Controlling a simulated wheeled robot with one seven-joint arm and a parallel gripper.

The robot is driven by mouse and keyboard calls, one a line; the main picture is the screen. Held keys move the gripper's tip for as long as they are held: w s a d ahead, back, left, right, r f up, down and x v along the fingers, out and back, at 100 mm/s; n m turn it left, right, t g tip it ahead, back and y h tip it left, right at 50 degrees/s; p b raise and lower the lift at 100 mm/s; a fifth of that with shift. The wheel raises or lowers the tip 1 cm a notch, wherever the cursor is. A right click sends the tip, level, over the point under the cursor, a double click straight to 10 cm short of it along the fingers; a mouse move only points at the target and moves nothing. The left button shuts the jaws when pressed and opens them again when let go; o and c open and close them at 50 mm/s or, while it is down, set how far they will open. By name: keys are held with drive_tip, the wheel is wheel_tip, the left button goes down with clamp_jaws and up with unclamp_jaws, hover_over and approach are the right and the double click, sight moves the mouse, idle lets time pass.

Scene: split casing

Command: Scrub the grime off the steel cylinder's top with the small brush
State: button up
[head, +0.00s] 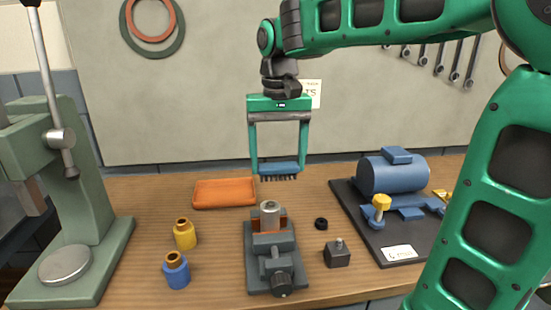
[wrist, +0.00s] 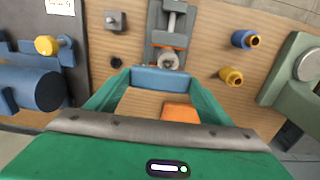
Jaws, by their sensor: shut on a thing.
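My gripper (head: 279,166) is shut on the small brush (head: 279,170), a blue block with dark bristles pointing down. The brush hangs in the air, above and behind the vise in the head view. In the wrist view the brush (wrist: 162,79) spans between the two green fingers. The steel cylinder (head: 269,212) stands upright, clamped in the grey vise (head: 270,243) with orange jaw faces. It also shows in the wrist view (wrist: 168,61), just beyond the brush. The brush and cylinder are apart. Grime on the cylinder's top is too small to make out clearly.
An orange tray (head: 224,194) lies left of the brush. A yellow bottle (head: 185,235) and a blue bottle (head: 176,271) stand left of the vise. A black ring (head: 321,224) and dark block (head: 337,256) are right of it. A green press (head: 62,200) and blue motor (head: 393,175) flank the bench.

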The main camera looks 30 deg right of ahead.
drive_tip(key=shift+s+f, duration=0.1)
drive_tip(key=shift+f, duration=3.8)
drive_tip(key=shift+w+a+r, duration=0.2)
drive_tip(key=shift+a, duration=0.1)
drive_tip(key=shift+c, duration=0.4)
drive_tip(key=a, duration=0.1)
drive_tip(key=w+a, duration=0.1)
drive_tip(key=a, duration=0.1)
drive_tip(key=shift+a+f, duration=0.1)
drive_tip(key=shift+f, duration=0.1)
drive_tip(key=shift+s+d, duration=0.3)
drive_tip(key=shift+d, duration=0.2)
drive_tip(key=shift+s+d, duration=0.15)
drive_tip(key=shift+d, duration=0.45)
drive_tip(key=shift+s+d, duration=0.15)
drive_tip(key=shift+d, duration=0.45)
drive_tip(key=shift+d+r, duration=0.15)
drive_tip(key=shift+d, duration=0.2)
drive_tip(key=shift+a+r, duration=0.15)
drive_tip(key=shift+r, duration=3.8)
